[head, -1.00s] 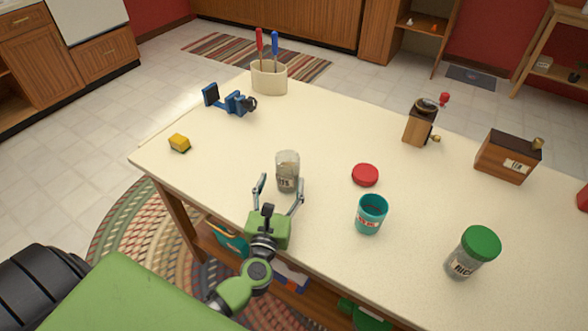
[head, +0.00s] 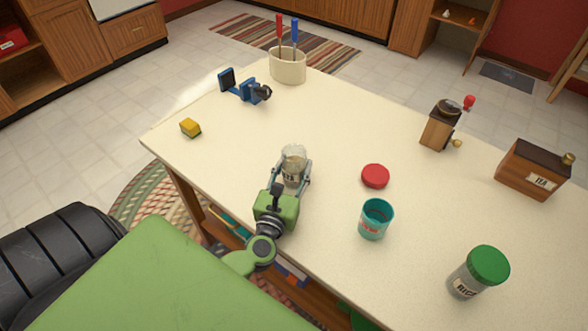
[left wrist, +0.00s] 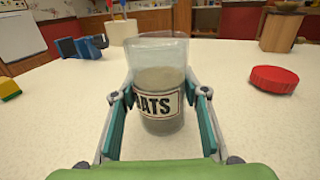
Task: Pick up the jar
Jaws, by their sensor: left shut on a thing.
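A clear glass jar with a white label and grey-brown contents (head: 293,160) stands on the table near its front edge. My left gripper (head: 290,181) is shut on it, with a finger on each side. In the left wrist view the jar (left wrist: 160,80) is upright and open at the top, and its label reads "ATS" with the first part hidden by a finger. The gripper's fingers (left wrist: 160,115) flank the jar at label height. The jar seems to rest on the tabletop. My right gripper is not in view.
A red lid (head: 375,176) and a teal cup (head: 376,219) lie to the right of the jar. A green-lidded rice jar (head: 479,272) stands farther right. A yellow block (head: 190,128), blue clamp (head: 246,90), utensil holder (head: 288,66), grinder (head: 440,128) and tea box (head: 534,168) stand around.

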